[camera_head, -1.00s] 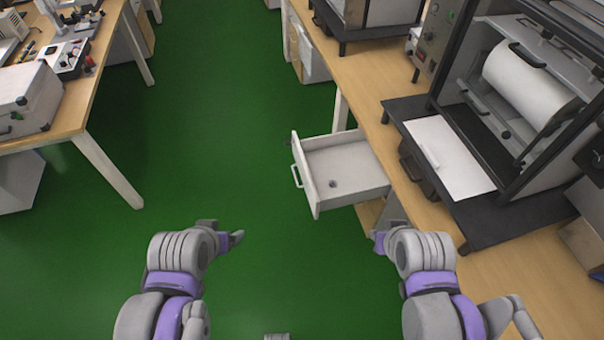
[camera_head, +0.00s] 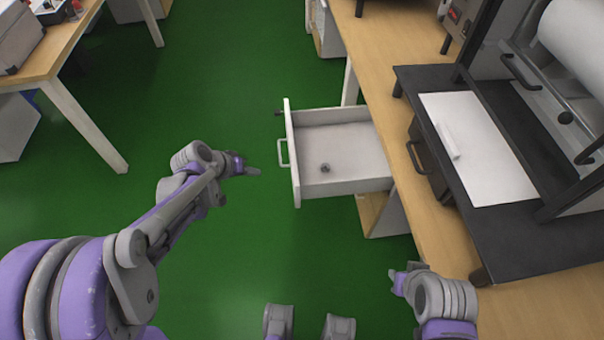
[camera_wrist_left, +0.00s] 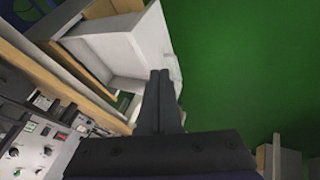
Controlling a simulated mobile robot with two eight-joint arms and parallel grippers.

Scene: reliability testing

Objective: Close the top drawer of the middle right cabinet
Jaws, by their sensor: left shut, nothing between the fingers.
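The white top drawer (camera_head: 343,158) stands pulled out from the cabinet (camera_head: 385,215) under the right workbench.
The right workbench (camera_head: 425,215) carries a large dark-framed machine with a white roller (camera_head: 575,40) and a black platform. Another workbench (camera_head: 60,55) stands at the upper left. The green floor (camera_head: 230,90) between the benches is clear.

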